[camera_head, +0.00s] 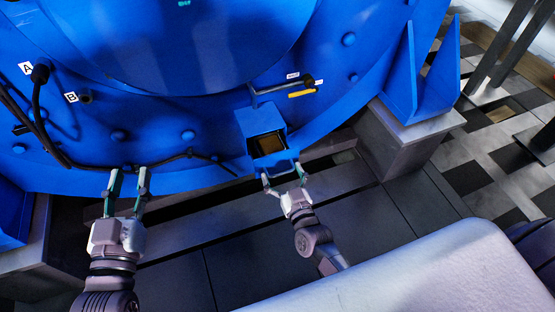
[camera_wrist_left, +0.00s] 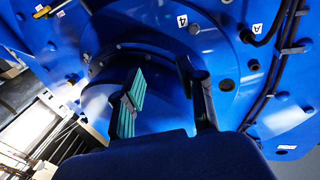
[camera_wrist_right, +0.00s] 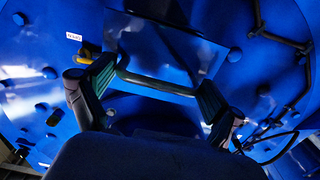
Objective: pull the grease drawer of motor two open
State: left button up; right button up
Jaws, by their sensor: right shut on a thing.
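The blue grease drawer (camera_head: 268,146) stands out from the lower face of the blue motor (camera_head: 190,60). Its top is open and shows a dark, brownish inside. My right gripper (camera_head: 283,181) is at its front, with a finger at each side, shut on the drawer's front handle. In the right wrist view the drawer (camera_wrist_right: 170,45) and its pale-edged bar, the handle (camera_wrist_right: 155,85), lie between the fingers. My left gripper (camera_head: 130,184) is open and empty before the motor's lower edge, close to a black cable. In the left wrist view its fingers (camera_wrist_left: 165,100) are apart.
A black cable (camera_head: 62,157) runs along the motor's lower left past labels A and B. A pipe with a yellow tag (camera_head: 302,94) sits above the drawer. Grey support blocks (camera_head: 400,140) and a pale rounded surface (camera_head: 430,275) lie to the right.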

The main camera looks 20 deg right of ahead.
pick_arm(q)
notch_tip(320, 180, down, 7)
jog(key=s+a+g+y+p, duration=0.1)
jog(key=g, duration=0.3)
jog(key=shift+s+a+y, duration=0.2)
jog(key=shift+s+y, duration=0.1)
jog(key=shift+s, duration=0.05)
pick_arm(e)
jog(key=s, duration=0.3)
jog(key=shift+s+d, duration=0.15)
jog(key=shift+d, duration=0.1)
pick_arm(q)
jog(key=shift+r, duration=0.1)
pick_arm(e)
jog(key=o, duration=1.4)
jog(key=shift+c, duration=0.2)
jog(key=s, duration=1.2)
jog(key=shift+d, duration=0.2)
